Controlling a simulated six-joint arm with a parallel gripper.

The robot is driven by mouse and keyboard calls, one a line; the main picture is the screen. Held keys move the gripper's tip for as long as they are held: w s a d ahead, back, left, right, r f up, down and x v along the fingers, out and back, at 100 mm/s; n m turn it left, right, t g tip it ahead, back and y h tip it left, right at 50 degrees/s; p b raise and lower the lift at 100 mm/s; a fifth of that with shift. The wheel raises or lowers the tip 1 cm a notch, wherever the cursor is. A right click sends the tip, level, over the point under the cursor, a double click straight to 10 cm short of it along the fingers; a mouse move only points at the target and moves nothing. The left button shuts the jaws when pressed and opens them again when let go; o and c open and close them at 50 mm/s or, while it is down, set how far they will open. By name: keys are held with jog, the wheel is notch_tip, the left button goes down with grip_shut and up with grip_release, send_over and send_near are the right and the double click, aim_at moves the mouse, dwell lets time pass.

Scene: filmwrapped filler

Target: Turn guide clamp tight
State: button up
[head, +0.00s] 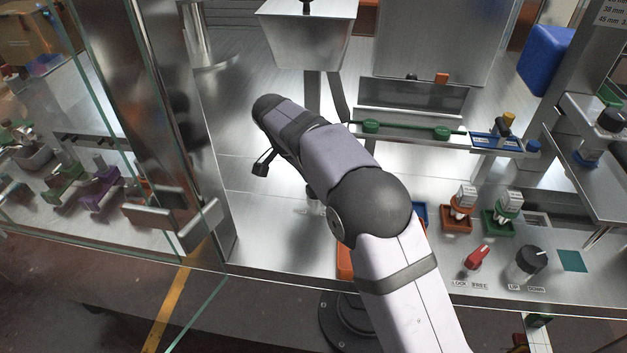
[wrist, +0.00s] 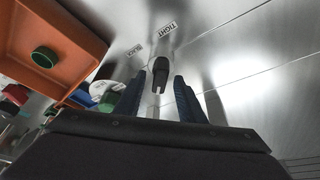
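The guide clamp is a small dark handle (wrist: 160,68) with a slotted lower end, standing on the steel deck in the wrist view. A "TIGHT" label (wrist: 168,27) lies on the deck beyond it, with a second label (wrist: 133,50) to the left that seems to read "SLACK". My gripper (wrist: 160,88) is open, with one dark blue finger on each side of the handle in the picture. Gaps show on both sides; I cannot tell how deep the handle sits between the fingers. In the head view my arm hides the gripper and most of the clamp area.
An orange tray (wrist: 62,20) with a green round part (wrist: 44,58) is close on the left in the wrist view. In the head view, a red lever (head: 478,258) and black knob (head: 530,262) stand at right. A glass door (head: 120,120) stands at left.

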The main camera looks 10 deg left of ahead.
jog(key=b+v, duration=0.1)
jog(key=v, duration=0.6)
jog(key=shift+b, duration=0.3)
jog(key=shift+s, duration=0.1)
jog(key=s+d+r+n+g+y+p, duration=0.15)
jog(key=s+d+n+y+p, duration=0.5)
jog(key=s+d, duration=0.85)
jog(key=s+d+f+n+g+h+b, duration=0.1)
jog(key=s+d+f+b, duration=0.2)
jog(key=s+d+f, duration=0.2)
jog(key=s+d+f+n+h+b, duration=0.1)
jog(key=s+d+f+h+b, duration=0.1)
jog(key=s+d+f, duration=0.4)
notch_tip(320, 180, down, 5)
jog(key=shift+d+r+g+b, duration=0.15)
jog(key=shift+d+g+b, duration=0.15)
jog(key=shift+b, duration=0.45)
